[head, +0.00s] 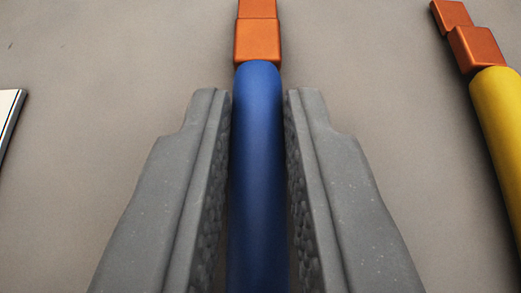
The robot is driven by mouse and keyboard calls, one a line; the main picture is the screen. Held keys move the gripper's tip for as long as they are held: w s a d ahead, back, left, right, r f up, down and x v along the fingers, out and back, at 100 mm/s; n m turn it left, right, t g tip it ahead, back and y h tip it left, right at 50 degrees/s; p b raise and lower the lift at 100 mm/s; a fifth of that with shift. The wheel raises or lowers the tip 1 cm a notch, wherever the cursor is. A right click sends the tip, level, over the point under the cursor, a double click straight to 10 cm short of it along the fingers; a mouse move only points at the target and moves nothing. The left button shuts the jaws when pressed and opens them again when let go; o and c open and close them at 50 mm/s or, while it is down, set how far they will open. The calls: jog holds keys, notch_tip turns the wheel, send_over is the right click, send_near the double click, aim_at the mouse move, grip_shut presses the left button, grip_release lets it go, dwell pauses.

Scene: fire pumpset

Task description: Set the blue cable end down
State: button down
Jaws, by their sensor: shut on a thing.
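The blue cable end (257,170) runs up the middle of the view between the two grey textured fingers of my gripper (259,110). My gripper is shut on the blue cable, with one finger on each side. An orange metal tip (257,40) in stepped blocks sticks out beyond the fingertips and leaves the top edge of the view. The cable's lower part runs out of view at the bottom. I cannot tell whether the cable touches the grey surface (120,60) behind it.
A yellow cable (503,125) with a similar orange tip (476,48) lies to the right, apart from my gripper. A pale, shiny edge of some object (8,115) shows at the far left. The grey surface between these is bare.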

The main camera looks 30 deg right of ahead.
jog(key=c, duration=1.4)
grip_release()
jog(key=shift+o, duration=0.2)
jog(key=shift+r, duration=0.1)
jog(key=p+v, duration=0.2)
jog(key=v, duration=1)
jog(key=shift+a, duration=0.1)
